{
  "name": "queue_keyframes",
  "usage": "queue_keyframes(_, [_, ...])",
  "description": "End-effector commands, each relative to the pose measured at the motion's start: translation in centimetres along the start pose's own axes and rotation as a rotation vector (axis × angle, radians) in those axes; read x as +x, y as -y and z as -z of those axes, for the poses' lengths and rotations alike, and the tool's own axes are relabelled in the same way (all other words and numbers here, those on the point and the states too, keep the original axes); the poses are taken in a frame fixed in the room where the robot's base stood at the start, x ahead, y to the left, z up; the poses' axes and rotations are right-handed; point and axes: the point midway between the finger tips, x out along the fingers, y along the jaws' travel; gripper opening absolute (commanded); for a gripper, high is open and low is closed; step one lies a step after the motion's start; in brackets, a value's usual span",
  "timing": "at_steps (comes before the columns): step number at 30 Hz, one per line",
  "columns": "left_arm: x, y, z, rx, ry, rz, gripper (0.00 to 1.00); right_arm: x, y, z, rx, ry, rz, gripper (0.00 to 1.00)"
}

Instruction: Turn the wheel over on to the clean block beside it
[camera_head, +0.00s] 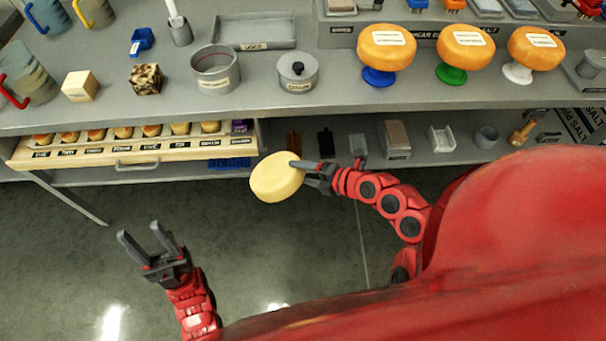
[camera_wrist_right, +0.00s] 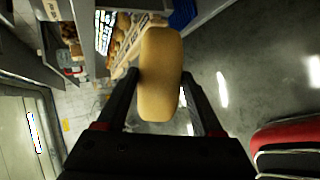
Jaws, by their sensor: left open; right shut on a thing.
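A pale yellow cheese wheel (camera_head: 276,178) is held in the air in front of the bench by my right gripper (camera_head: 312,172), which is shut on its right edge. In the right wrist view the wheel (camera_wrist_right: 160,75) sits edge-on between the two fingers of that gripper (camera_wrist_right: 162,100). My left gripper (camera_head: 147,242) is open and empty, below and left of the wheel, over the floor. A clean light wooden block (camera_head: 80,86) stands on the bench at the left. A dark mottled block (camera_head: 146,79) stands to its right.
Three orange wheels (camera_head: 386,48) sit on coloured stands at the right of the grey bench (camera_head: 330,100). A round ring mould (camera_head: 215,72) and a lidded pot (camera_head: 297,72) stand mid-bench. A wooden drawer (camera_head: 140,146) with several small cheeses is pulled out below.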

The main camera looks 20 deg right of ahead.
Motion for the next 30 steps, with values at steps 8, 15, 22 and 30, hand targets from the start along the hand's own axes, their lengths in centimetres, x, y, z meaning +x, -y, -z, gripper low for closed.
queue_keyframes(8, [-2.4,-0.1,-0.4,0.0,0.0,0.0,0.5,0.2,0.5,-0.1,-0.001,0.003,-0.059,0.0])
queue_keyframes(15, [-4.2,-0.2,-0.7,0.0,0.0,0.0,0.5,0.3,0.8,-0.1,0.001,0.002,-0.1,0.0])
queue_keyframes(22, [-5.9,-0.3,-1.0,0.0,0.0,0.0,0.5,0.4,1.2,0.0,0.003,0.0,-0.138,0.0])
queue_keyframes(30, [-7.8,-0.4,-1.3,0.0,0.0,0.0,0.5,0.4,1.4,-0.1,-0.001,0.003,-0.186,0.0])
